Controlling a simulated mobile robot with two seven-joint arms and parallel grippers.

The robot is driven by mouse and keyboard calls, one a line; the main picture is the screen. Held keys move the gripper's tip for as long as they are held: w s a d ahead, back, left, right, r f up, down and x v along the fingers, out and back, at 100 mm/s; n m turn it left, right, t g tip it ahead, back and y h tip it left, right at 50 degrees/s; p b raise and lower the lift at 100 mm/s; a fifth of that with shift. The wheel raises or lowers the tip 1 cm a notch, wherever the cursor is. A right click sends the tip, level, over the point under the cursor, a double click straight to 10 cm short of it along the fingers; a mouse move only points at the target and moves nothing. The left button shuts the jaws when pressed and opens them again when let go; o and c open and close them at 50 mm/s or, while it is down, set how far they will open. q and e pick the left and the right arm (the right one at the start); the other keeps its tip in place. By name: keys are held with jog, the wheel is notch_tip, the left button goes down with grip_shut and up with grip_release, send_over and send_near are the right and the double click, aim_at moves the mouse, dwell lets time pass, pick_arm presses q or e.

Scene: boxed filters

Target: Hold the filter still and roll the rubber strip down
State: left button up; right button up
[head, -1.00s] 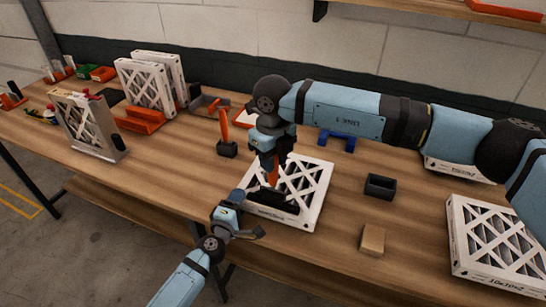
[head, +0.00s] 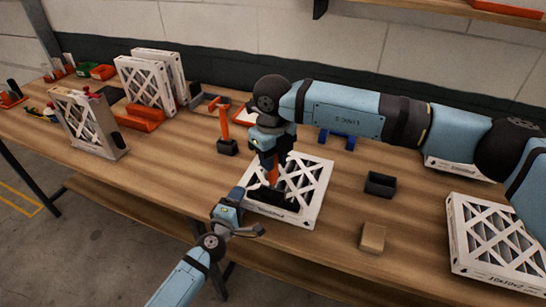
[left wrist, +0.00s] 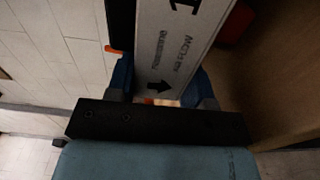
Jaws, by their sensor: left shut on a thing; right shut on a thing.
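The white-framed lattice filter (head: 312,203) lies flat on the workbench in the middle of the head view. My left gripper (head: 240,207) is at its left front corner. In the left wrist view the filter's printed side (left wrist: 175,45), with a black arrow, sits between the two blue fingertips (left wrist: 162,82). My right gripper (head: 270,157) points down over the filter, shut on an orange-handled tool (head: 272,176). A dark roller-like part (head: 288,196) shows below the handle, low over the filter's front side. I cannot tell the rubber strip apart from it.
Another filter (head: 490,275) lies at the right edge. An orange-handled tool in a dark holder (head: 227,146) stands behind left. More filters (head: 146,85) stand upright at left.

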jog(key=shift+r, duration=3.45)
jog(key=shift+f, duration=0.1)
jog(key=shift+f, duration=2.8)
jog(key=shift+f, duration=0.75)
jog(key=shift+r, duration=3.65)
